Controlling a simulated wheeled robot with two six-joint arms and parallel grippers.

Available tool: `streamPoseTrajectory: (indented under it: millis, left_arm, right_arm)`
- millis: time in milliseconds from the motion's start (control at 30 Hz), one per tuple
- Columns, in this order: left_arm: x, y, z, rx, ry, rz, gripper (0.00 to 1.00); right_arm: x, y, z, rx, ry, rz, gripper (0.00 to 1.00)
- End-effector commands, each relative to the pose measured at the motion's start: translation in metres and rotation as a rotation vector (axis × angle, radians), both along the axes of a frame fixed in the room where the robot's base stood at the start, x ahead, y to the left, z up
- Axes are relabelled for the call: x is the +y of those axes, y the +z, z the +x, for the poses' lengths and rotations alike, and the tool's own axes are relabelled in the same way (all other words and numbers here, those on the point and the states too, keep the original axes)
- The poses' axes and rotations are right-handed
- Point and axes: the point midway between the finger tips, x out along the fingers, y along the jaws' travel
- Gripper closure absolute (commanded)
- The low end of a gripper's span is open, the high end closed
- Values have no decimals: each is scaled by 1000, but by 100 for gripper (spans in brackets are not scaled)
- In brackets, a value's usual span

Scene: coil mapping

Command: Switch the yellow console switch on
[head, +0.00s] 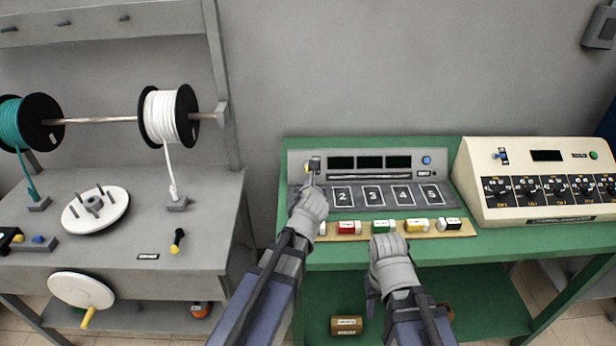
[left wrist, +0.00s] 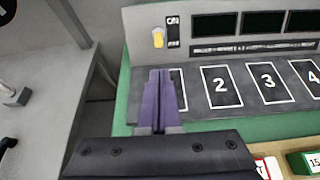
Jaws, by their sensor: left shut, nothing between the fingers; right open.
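The grey console (head: 432,158) stands at the back left of the green table. Its yellow switch (head: 307,168) is at the console's left end, beside a small black label plate. The switch also shows in the left wrist view (left wrist: 158,38), its yellow tip low beside the plate, which reads ON at the top. My left gripper (head: 312,181) is shut and empty, just in front of and below the switch; in the left wrist view its purple fingers (left wrist: 160,73) end short of it.
A tan strip (head: 462,230) with several coloured blocks lies in front of numbered pads 2 to 5. A cream instrument box (head: 545,205) with dials stands to the right. A grey bench (head: 135,225) with wire spools is to the left, across a gap.

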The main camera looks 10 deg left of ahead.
Motion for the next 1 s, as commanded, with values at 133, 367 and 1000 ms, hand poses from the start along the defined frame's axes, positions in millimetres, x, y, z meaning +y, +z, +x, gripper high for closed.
streamPoseTrajectory:
  millis: [133,367,1000]
  left_arm:
    - [0,-1,1,0,0,-1,100]
    - [3,-9,15,1,1,-1,100]
    - [25,-46,87,0,2,-1,100]
  right_arm:
    - [0,-1,0,0,0,0,50]
    - [0,-9,0,0,0,0,50]
    - [0,-46,0,0,0,0,50]
